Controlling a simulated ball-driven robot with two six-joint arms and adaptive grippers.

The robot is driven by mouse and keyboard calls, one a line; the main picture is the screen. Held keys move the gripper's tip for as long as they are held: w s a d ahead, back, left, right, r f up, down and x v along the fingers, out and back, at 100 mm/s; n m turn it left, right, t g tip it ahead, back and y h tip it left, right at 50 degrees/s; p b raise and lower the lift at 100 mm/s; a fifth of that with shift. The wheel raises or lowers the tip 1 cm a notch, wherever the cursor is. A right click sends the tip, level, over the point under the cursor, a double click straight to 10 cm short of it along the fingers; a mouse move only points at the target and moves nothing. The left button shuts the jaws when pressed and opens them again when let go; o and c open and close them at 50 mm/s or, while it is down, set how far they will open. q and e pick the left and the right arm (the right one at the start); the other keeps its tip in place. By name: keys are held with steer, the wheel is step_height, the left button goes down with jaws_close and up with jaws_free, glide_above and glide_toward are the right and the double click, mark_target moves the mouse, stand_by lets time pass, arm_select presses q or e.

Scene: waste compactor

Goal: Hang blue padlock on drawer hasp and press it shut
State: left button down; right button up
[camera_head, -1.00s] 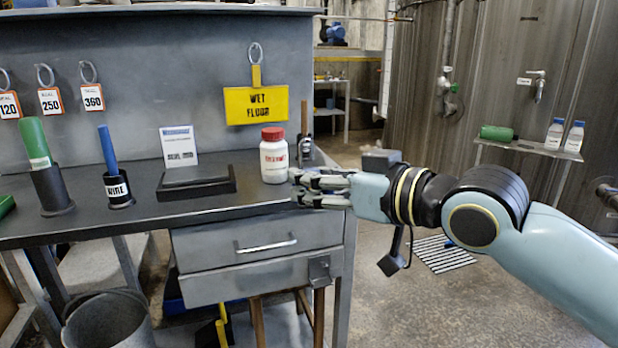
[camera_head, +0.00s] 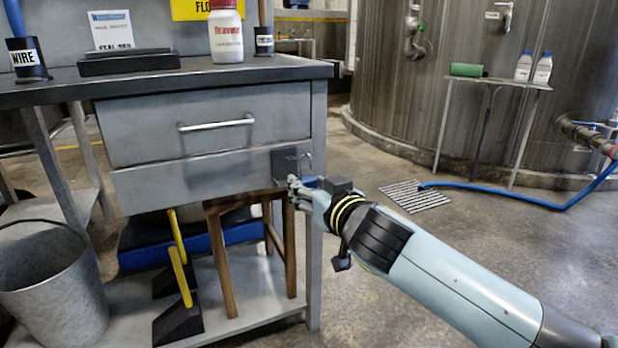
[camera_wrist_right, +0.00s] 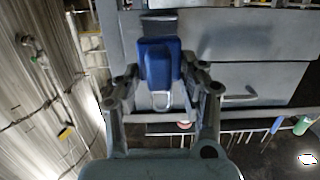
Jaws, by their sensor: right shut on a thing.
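The blue padlock (camera_head: 309,182) is between the fingers of my right gripper (camera_head: 298,190), beside the grey drawer hasp (camera_head: 286,163). In the right wrist view the padlock (camera_wrist_right: 158,62) has its blue body between my fingers, and its silver shackle (camera_wrist_right: 162,101) sticks out towards the bottom of that picture. In the head view the shackle stands up at the hasp's right edge. I cannot tell whether it passes through the hasp. The hasp is at the right end of the lower drawer front (camera_head: 190,183). My left gripper is not in view.
The upper drawer (camera_head: 150,130) has a silver handle (camera_head: 216,123). A wooden stool (camera_head: 222,262) stands under the bench, close below the hasp. A metal bucket (camera_head: 45,285) is at lower left. Open floor lies right of the bench.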

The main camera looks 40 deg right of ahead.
steer(key=shift+f, duration=0.4)
steer(key=shift+r, duration=0.1)
steer(key=shift+w, duration=0.2)
glide_toward(285, 166)
steer(key=shift+x, duration=1.15)
steer(key=shift+r+x, duration=0.15)
steer(key=shift+x, duration=0.8)
steer(key=shift+r+x, duration=0.15)
steer(key=shift+x, duration=0.8)
stand_by(0.8)
steer(key=shift+w+f, duration=0.15)
steer(key=shift+w, duration=0.05)
steer(key=shift+f+b, duration=0.2)
steer(key=shift+b, duration=0.1)
stand_by(0.4)
